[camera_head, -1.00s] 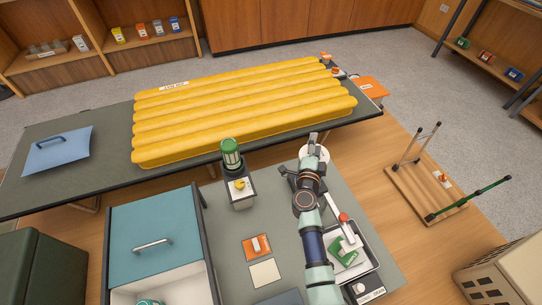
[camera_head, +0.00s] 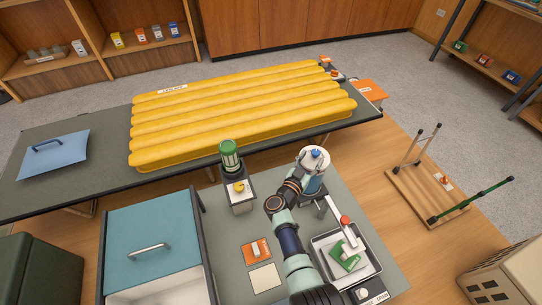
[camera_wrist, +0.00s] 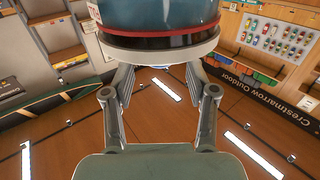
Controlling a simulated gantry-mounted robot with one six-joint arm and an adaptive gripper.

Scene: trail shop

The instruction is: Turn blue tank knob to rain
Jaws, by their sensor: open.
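The blue tank (camera_head: 314,184) stands on the grey bench, with a pale round top and a blue knob (camera_head: 316,154) on it. The knob's setting marks are too small to read.
A green-topped canister (camera_head: 230,158) with a yellow knob (camera_head: 239,187) stands left of the tank. A tray (camera_head: 367,262) with a green piece and a red-knobbed lever lies at right. A yellow mattress (camera_head: 240,115) lies behind. An orange panel (camera_head: 257,250) lies in front.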

